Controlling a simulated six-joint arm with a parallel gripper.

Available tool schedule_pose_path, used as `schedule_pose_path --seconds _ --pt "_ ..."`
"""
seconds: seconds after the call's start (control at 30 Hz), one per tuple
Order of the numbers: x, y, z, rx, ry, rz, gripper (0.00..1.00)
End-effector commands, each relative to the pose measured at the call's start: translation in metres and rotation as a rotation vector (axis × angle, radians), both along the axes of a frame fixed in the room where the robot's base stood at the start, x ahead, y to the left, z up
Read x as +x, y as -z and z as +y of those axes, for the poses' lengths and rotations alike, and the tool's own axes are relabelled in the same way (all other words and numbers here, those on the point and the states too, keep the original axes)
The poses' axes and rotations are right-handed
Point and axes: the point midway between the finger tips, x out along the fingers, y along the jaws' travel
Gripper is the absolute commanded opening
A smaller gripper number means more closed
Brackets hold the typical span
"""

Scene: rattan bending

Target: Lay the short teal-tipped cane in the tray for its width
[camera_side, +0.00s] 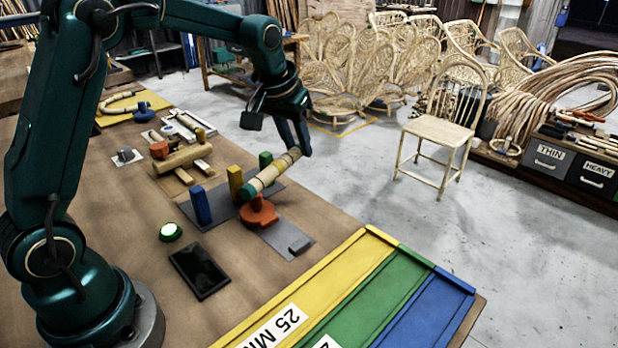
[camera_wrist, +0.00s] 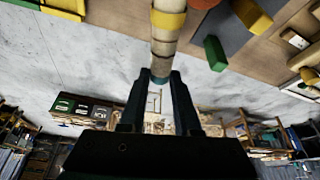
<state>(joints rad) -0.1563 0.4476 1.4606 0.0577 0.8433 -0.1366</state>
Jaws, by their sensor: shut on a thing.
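My gripper (camera_side: 301,148) is shut on the upper right end of a short pale cane (camera_side: 278,171). The cane has a teal tip (camera_side: 250,190) and slants down to the left above the grey plate, near the orange-red round piece (camera_side: 258,212); I cannot tell whether they touch. In the wrist view the cane (camera_wrist: 165,47) runs up from between my fingertips (camera_wrist: 161,77), with a teal band at them and a yellow band near the top edge. Three trays lie at the front right: yellow (camera_side: 318,283), green (camera_side: 372,303) and blue (camera_side: 428,308). The yellow label reads 25 MM; the green label is cut off.
Blue (camera_side: 200,206), yellow (camera_side: 235,184) and green (camera_side: 265,160) posts stand close to the cane. A black tablet (camera_side: 200,271) and a lit green button (camera_side: 170,232) lie on the table. A wooden jig (camera_side: 183,155) stands behind. Bare table separates the tablet and the yellow tray.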

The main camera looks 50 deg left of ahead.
Motion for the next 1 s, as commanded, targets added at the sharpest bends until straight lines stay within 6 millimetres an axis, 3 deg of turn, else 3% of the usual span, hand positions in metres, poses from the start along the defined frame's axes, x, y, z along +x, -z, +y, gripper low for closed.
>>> schedule_pose_path --seconds 0.2,0.3,0.43,0.63,1.0 --pt "0.033 0.012 -0.083 0.000 0.061 0.003 0.00" --pt "0.038 0.019 -0.121 0.000 0.123 0.002 0.00" --pt "0.036 0.029 -0.156 -0.001 0.209 0.003 0.00" --pt "0.028 0.038 -0.177 -0.001 0.261 0.000 0.00" --pt "0.027 0.069 -0.178 -0.002 0.264 0.003 0.00"
